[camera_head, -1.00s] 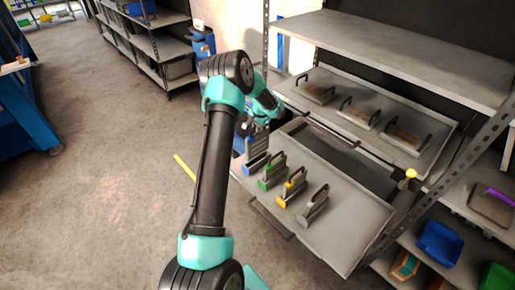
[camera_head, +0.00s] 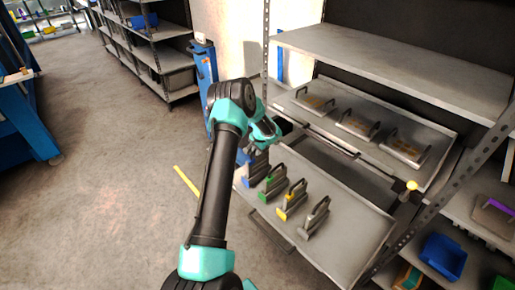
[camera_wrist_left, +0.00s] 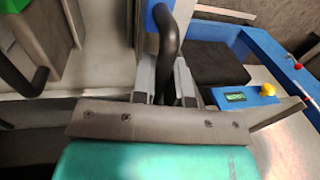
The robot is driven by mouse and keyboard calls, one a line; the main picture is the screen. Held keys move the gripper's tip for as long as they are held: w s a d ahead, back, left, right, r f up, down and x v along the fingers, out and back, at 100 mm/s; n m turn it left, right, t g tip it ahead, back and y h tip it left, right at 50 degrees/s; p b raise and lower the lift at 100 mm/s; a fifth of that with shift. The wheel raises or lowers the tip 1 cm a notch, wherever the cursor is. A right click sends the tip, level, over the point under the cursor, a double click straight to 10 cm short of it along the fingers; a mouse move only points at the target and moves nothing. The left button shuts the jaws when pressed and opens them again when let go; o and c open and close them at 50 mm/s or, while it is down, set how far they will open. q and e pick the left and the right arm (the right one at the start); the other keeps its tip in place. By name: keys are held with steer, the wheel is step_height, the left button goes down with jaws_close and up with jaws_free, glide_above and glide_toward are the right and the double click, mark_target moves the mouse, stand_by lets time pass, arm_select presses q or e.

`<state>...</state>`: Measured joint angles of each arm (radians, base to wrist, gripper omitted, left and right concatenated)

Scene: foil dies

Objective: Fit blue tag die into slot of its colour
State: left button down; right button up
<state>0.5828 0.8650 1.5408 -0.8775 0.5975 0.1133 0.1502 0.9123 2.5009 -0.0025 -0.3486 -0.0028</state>
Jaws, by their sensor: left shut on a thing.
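The blue tag die (camera_head: 255,168) is the grey upright plate with a blue tag at the far left end of the row on the pulled-out tray (camera_head: 345,240). My left gripper (camera_head: 256,148) is at its top. In the left wrist view my left gripper (camera_wrist_left: 167,85) is shut on the die's black handle (camera_wrist_left: 168,38), with the blue tag (camera_wrist_left: 152,14) just beyond. The die looks upright. Whether its foot touches the tray is not clear. The blue slot cannot be made out. My right gripper is not in view.
A green-tagged die (camera_head: 269,182), a yellow-tagged die (camera_head: 292,200) and a grey die (camera_head: 315,217) stand close by to the right. Handled plates (camera_head: 358,124) lie on the tray behind. In the wrist view a blue-framed device (camera_wrist_left: 262,52) with a yellow knob is at the right.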

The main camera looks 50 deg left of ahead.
arm_select(q)
steer(key=shift+f, duration=1)
steer(key=c, duration=1.6)
jaws_free()
steer(key=shift+f, duration=0.15)
steer(key=o, duration=0.5)
steer(key=r, duration=0.4)
steer(key=d+r, duration=0.1)
steer(key=r, duration=0.3)
steer(key=d+r, duration=0.1)
steer(key=r, duration=0.3)
steer(key=shift+d, duration=0.2)
